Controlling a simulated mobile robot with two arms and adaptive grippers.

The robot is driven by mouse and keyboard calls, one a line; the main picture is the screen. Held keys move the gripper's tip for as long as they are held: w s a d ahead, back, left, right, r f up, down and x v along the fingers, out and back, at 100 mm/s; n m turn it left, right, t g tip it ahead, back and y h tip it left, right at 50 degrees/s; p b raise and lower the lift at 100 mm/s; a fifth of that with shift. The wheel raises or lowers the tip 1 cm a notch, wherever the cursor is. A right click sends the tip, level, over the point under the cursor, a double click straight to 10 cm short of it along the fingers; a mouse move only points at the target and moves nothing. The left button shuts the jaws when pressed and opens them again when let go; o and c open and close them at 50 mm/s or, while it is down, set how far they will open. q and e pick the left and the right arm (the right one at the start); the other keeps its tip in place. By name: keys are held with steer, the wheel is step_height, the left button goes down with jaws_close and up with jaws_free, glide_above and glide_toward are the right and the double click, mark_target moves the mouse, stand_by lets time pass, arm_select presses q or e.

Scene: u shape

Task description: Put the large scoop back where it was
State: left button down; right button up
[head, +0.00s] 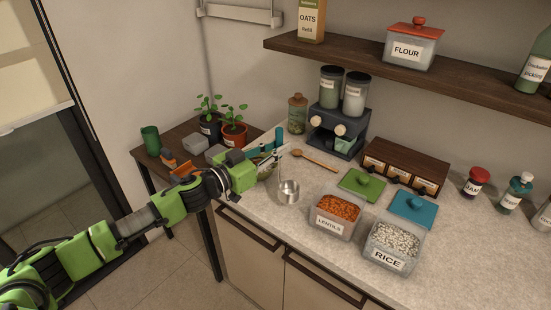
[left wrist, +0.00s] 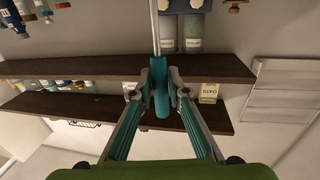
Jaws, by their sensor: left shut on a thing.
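The large scoop has a shiny metal cup (head: 288,191), an upright thin metal stem and a teal handle (head: 279,137). My left gripper (head: 275,151) is shut on the handle, and the cup hangs below it, left of the lentils container. I cannot tell if the cup touches the counter. In the left wrist view, the two fingers (left wrist: 161,88) close on the teal handle (left wrist: 161,103), with the metal stem running up. The cup is out of that view. My right gripper is not in view.
Open lentils (head: 335,216) and rice (head: 393,247) containers stand on the counter, with green (head: 362,184) and blue (head: 412,208) lids behind. A wooden spoon (head: 315,160) lies near the grinder (head: 337,130). A partly hidden container (head: 265,169) stands by my gripper. Plants (head: 233,130) stand left.

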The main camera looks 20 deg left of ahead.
arm_select(q)
step_height(320, 180, down, 6)
steer(key=w+a, duration=0.1)
steer(key=w, duration=0.1)
steer(key=shift+r, duration=0.2)
steer(key=shift+a+f, duration=0.1)
steer(key=shift+f, duration=0.05)
steer(key=c, duration=1.9)
jaws_free()
